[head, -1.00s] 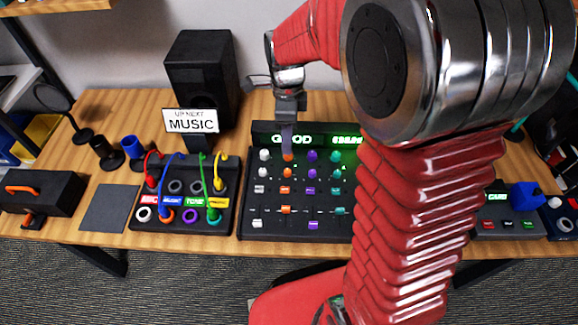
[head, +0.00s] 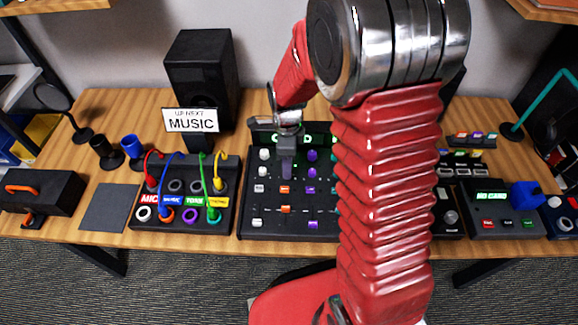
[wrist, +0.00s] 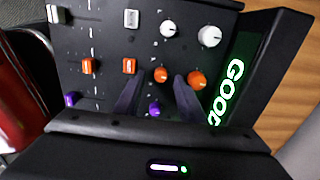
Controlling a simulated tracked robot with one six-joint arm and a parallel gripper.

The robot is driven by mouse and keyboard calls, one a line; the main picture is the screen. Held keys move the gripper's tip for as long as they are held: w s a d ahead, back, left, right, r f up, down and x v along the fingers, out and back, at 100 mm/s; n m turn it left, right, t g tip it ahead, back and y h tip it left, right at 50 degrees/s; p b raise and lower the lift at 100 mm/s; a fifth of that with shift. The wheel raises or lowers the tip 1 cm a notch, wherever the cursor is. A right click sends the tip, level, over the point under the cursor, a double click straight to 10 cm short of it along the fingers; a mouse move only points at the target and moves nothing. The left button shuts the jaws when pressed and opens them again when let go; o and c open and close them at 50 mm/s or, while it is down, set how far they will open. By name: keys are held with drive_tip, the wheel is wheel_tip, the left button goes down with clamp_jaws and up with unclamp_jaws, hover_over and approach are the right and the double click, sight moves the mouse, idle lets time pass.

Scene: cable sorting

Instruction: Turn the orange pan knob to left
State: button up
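The orange pan knob (wrist: 161,75) is a small round knob on the black mixer (wrist: 105,55). It sits in the row beside a larger orange knob (wrist: 196,78) that is nearer the display. My gripper (wrist: 159,82) is open, with one dark fingertip on either side of the pan knob in the wrist view. I cannot tell whether the fingers touch it. The knob's pointer direction is too small to read. In the head view my gripper (head: 287,172) is over the mixer's orange column and hides both orange knobs.
White knobs (wrist: 209,36) and a purple knob (wrist: 154,107) flank the orange column. The green-lit display (wrist: 232,82) borders the mixer's back. A patch box (head: 182,190) with plugged cables stands left of the mixer. My arm covers the mixer's right part.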

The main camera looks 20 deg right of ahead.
drive_tip(key=shift+f, duration=1.1)
drive_tip(key=shift+c, duration=0.3)
clamp_jaws()
drive_tip(key=shift+d, duration=0.3)
drive_tip(key=shift+a, duration=0.3)
